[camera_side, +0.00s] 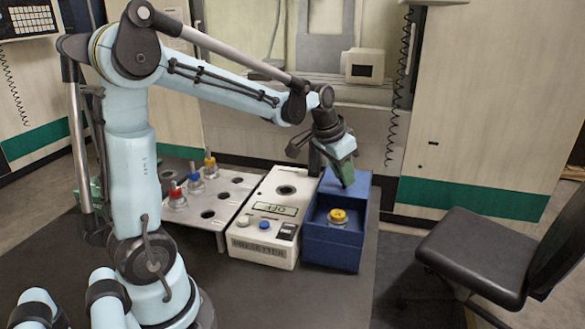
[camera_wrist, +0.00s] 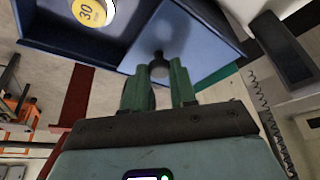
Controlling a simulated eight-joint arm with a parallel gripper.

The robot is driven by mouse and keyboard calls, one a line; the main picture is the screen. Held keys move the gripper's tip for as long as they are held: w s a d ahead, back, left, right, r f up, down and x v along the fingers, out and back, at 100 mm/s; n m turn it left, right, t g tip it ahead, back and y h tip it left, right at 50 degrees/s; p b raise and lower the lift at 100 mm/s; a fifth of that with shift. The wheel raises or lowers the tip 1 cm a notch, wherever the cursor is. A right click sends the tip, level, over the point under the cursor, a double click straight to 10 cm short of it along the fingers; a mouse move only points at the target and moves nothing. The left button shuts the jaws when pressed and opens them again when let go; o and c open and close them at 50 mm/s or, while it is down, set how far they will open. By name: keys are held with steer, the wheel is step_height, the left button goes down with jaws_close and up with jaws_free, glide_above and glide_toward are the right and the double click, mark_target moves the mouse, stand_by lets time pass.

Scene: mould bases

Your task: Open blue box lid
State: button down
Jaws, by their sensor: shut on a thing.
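The blue box (camera_side: 331,250) stands at the right end of the work table. Its front part is uncovered, and a yellow-topped piece (camera_side: 338,215) sits inside. In the wrist view this piece (camera_wrist: 88,12) shows the number 30. The blue lid (camera_wrist: 205,42) lies over the rear part of the box. My gripper (camera_side: 344,178) is above the rear of the box, pointing down. The knob is hidden in the side view.
A white presetter unit (camera_side: 262,225) with a display and buttons stands directly left of the box. Further left, a metal rack (camera_side: 222,205) holds red- and yellow-topped pieces among empty holes. A black chair (camera_side: 480,255) stands to the right of the table.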

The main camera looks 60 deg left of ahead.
steer(key=shift+w+a, duration=0.25)
steer(key=shift+w, duration=0.05)
steer(key=c, duration=0.9)
jaws_free()
steer(key=shift+s+r, duration=0.1)
steer(key=v, duration=1.2)
